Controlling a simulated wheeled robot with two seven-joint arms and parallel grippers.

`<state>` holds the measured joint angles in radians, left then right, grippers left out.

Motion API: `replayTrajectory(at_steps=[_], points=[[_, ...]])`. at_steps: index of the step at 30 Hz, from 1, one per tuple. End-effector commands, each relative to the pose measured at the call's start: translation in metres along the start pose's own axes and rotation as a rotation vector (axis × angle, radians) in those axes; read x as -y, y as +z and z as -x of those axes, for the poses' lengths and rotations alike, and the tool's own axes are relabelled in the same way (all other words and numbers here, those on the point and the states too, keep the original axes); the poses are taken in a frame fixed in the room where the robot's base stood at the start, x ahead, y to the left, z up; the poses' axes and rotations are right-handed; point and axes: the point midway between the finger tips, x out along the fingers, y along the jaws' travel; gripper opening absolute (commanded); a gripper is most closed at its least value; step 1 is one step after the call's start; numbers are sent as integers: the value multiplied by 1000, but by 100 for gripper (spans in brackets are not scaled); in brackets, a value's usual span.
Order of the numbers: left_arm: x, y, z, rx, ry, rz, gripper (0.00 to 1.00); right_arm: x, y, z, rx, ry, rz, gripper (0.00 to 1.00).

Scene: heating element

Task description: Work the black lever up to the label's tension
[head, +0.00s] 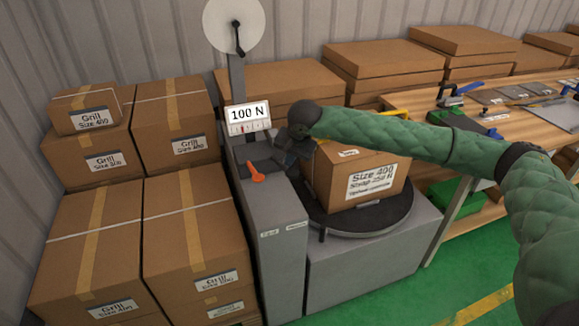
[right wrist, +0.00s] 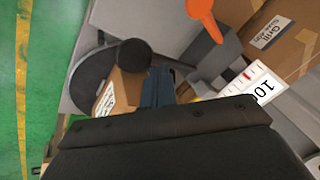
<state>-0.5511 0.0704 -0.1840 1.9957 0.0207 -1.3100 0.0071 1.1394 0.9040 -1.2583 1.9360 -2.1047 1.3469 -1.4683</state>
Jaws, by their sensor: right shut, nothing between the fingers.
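The tension display (head: 249,115) on the grey strapping machine (head: 272,215) reads 100 N, with a red mark on the scale below. The carton (head: 335,170) on the round black turntable (head: 385,212) has a label (head: 371,181) reading Size 400, Strap 450 N. My right gripper (head: 292,141) is beside the display, above the machine's top. In the right wrist view its fingers (right wrist: 157,88) are shut and empty. A round black knob, apparently of the black lever (right wrist: 135,53), is close by the fingertips; contact cannot be told. In the head view I cannot separate it from the gripper.
An orange lever (head: 257,177) sits on the machine's front; it also shows in the right wrist view (right wrist: 205,15). Grill cartons (head: 180,230) are stacked at left. A wooden workbench (head: 490,120) with tools stands at right. Green floor (head: 450,285) is clear in front.

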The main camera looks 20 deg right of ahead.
Motion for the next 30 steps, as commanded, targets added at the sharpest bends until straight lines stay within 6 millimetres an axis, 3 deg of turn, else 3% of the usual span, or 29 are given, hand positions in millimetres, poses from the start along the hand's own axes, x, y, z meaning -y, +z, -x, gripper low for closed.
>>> replayTrajectory(at_steps=[30], points=[[-1, -2, 9, -1, 2, 0, 0, -2, 2, -2, 1, 1, 0, 0]])
